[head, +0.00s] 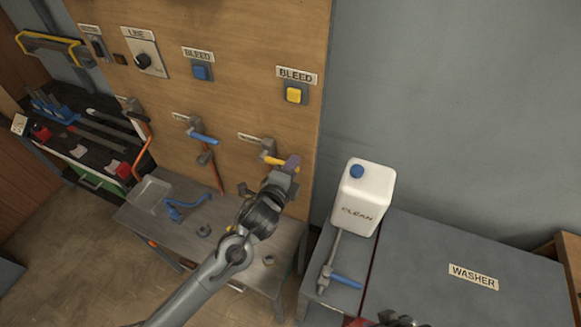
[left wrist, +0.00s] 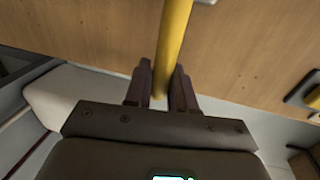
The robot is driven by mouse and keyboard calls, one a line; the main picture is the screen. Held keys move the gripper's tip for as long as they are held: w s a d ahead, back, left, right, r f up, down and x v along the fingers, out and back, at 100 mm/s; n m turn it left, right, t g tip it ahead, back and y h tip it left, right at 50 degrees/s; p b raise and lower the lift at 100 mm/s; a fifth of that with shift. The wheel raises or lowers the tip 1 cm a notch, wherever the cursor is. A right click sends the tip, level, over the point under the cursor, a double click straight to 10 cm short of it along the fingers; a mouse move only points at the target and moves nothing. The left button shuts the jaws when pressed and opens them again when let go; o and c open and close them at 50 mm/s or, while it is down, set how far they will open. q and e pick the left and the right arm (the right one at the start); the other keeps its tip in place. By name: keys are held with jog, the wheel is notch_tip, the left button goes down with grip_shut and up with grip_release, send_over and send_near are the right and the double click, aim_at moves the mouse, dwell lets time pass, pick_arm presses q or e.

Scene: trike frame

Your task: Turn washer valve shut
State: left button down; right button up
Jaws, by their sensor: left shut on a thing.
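The washer valve (head: 325,279) sits beside the grey washer box (head: 478,277), at the lower end of a pipe (head: 334,249) from the white CLEAN jug (head: 362,205). Its blue handle (head: 346,281) points right, across the pipe. My left gripper (head: 287,170) is away from it, up at the wooden panel, shut on the yellow lever (head: 271,160) below the yellow bleed button. The left wrist view shows the yellow lever (left wrist: 172,45) between the two fingers. A dark and red part at the bottom edge may be my right gripper (head: 395,320); its jaws do not show.
The wooden panel (head: 235,105) also carries a blue lever (head: 204,138) and an orange lever (head: 144,155). The grey wall above the washer is bare.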

pick_arm(q)
jog(key=shift+f, duration=0.1)
jog(key=c, duration=1.1)
grip_release()
jog(key=shift+s, duration=0.1)
jog(key=b+v, duration=0.1)
jog(key=v, duration=0.9)
jog(key=shift+s+a, duration=0.15)
jog(key=shift+s, duration=0.15)
